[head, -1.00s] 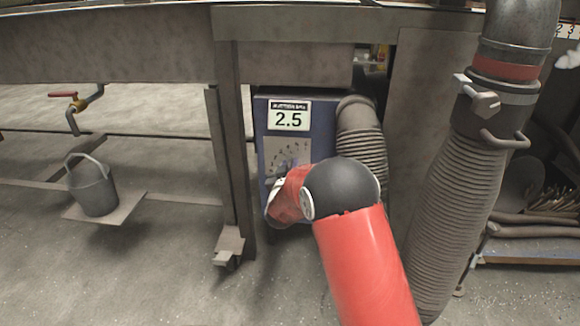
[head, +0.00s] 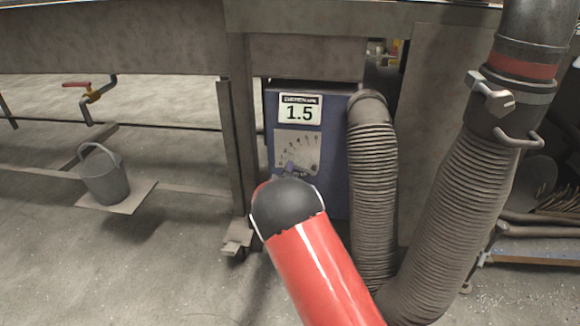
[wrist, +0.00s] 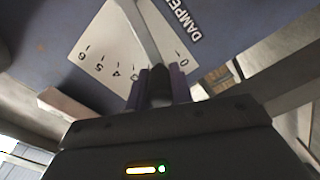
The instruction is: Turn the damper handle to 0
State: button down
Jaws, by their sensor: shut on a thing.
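The blue damper box (head: 338,185) stands under the bench in the head view. Its display (head: 300,110) reads 1.5. Below it is a white scale plate (head: 297,150), partly covered by my arm. In the wrist view, the scale (wrist: 105,55) shows 0 at right and 4, 5 and 6 at left. The damper handle (wrist: 141,32), a grey bar, crosses the scale between 0 and the higher numbers, nearer to 0. My gripper (wrist: 161,72) is shut on the handle's near end.
A ribbed hose (head: 372,200) runs down the box's right side, and a thicker duct (head: 445,210) stands further right. A bench leg (head: 240,130) is close on the left. A bucket (head: 105,175) stands on a plate at far left, under a red-handled valve (head: 92,92).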

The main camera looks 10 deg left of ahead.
jog(key=shift+a+f+n, duration=0.2)
jog(key=shift+f+n, duration=1.1)
jog(key=shift+n, duration=0.3)
jog(key=c, duration=1.2)
grip_release()
jog(key=shift+c, duration=0.2)
jog(key=s, duration=0.7)
jog(key=shift+s+p, duration=0.35)
jog(key=shift+s, duration=0.05)
jog(key=shift+a, duration=0.1)
